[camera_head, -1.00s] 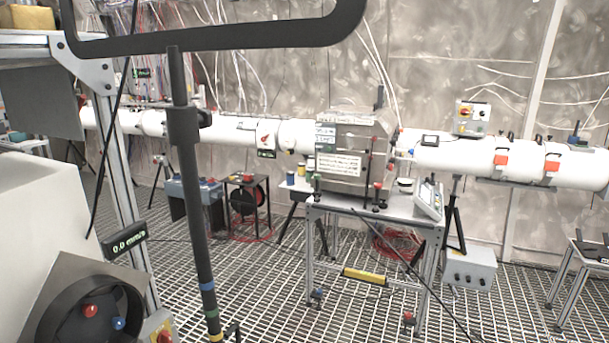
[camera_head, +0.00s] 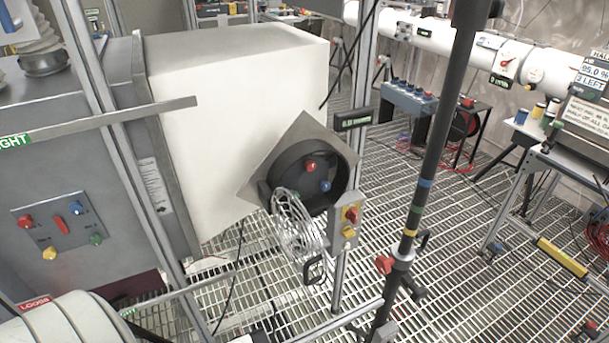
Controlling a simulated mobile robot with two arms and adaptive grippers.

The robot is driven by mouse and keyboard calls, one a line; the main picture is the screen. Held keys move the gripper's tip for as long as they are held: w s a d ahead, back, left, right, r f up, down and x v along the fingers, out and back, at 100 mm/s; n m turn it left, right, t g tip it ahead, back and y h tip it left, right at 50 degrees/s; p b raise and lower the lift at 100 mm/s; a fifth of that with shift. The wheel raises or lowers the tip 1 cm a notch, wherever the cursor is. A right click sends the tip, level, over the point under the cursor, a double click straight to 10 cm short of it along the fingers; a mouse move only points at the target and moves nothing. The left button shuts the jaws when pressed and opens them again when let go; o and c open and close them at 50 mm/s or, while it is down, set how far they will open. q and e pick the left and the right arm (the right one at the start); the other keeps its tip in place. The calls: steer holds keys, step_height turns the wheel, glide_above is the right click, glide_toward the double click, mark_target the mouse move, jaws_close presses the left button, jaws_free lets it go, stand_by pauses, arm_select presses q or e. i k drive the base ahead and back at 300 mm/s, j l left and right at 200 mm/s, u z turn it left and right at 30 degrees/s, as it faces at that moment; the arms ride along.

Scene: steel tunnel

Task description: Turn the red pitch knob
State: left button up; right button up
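Several red knobs show in the head view, and I cannot tell which one is the pitch knob. One red knob (camera_head: 310,166) sits in a round black recess (camera_head: 290,168) on a tilted grey plate, beside a blue knob (camera_head: 325,186). A red knob (camera_head: 351,214) also shows on a small box below the recess. Neither gripper is in view, and nothing is seen touching these knobs.
A white box (camera_head: 230,100) stands behind the recess. A wire coil (camera_head: 297,225) hangs in front of the recess's lower edge. A dark pole (camera_head: 432,150) with coloured bands stands to the right. Grey frame posts cross the left side. Open grated floor (camera_head: 490,290) lies at the right.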

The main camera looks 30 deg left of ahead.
mark_target(310, 165)
steer(key=k+u, duration=0.15)
steer(key=u, duration=0.9)
